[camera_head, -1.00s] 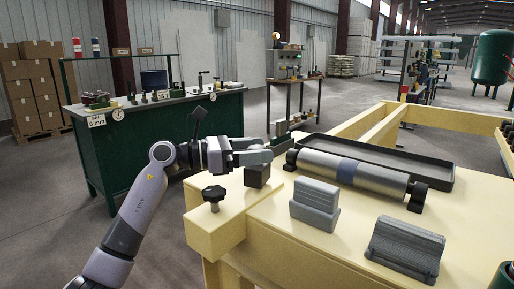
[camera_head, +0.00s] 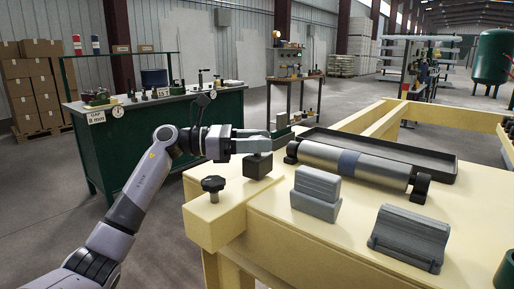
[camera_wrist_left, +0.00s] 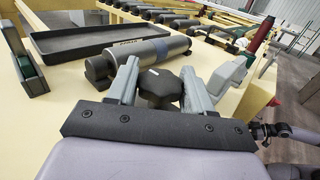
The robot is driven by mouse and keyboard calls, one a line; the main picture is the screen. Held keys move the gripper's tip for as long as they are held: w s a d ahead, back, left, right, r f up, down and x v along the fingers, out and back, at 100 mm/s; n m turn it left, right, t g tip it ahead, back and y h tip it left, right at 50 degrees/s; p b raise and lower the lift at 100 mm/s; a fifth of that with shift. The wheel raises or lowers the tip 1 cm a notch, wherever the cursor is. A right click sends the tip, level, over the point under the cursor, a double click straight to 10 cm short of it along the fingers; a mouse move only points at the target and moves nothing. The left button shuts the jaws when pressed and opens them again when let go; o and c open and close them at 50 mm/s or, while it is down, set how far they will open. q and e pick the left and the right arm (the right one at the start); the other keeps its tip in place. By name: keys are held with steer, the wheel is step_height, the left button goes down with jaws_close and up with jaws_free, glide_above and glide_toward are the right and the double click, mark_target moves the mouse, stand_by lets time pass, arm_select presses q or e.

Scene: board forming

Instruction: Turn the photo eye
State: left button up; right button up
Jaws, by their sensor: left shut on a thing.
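The photo eye appears to be the dark faceted piece (camera_wrist_left: 160,87) between my left fingers in the left wrist view, with a small pale mark on its top. In the head view my left gripper (camera_head: 262,142) reaches in from the left over a dark square block (camera_head: 257,166) near the table's corner. My left gripper also shows in the wrist view (camera_wrist_left: 158,80), shut with one finger on each side of the dark piece. My right gripper is not in view.
A black star knob (camera_head: 213,184) stands on the table's (camera_head: 275,230) near corner. A grey roller (camera_head: 355,163), a black tray (camera_head: 430,158) and two grey slotted blocks (camera_head: 316,190) (camera_head: 410,238) lie to the right. A green workbench (camera_head: 165,150) stands behind.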

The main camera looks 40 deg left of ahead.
arm_select(q)
steer(key=shift+m+g+h, duration=0.4)
steer(key=shift+m+g, duration=0.1)
steer(key=shift+g, duration=0.1)
steer(key=o, duration=1)
steer(key=b+v, duration=0.1)
steer(key=v, duration=0.6)
steer(key=shift+a, duration=0.15)
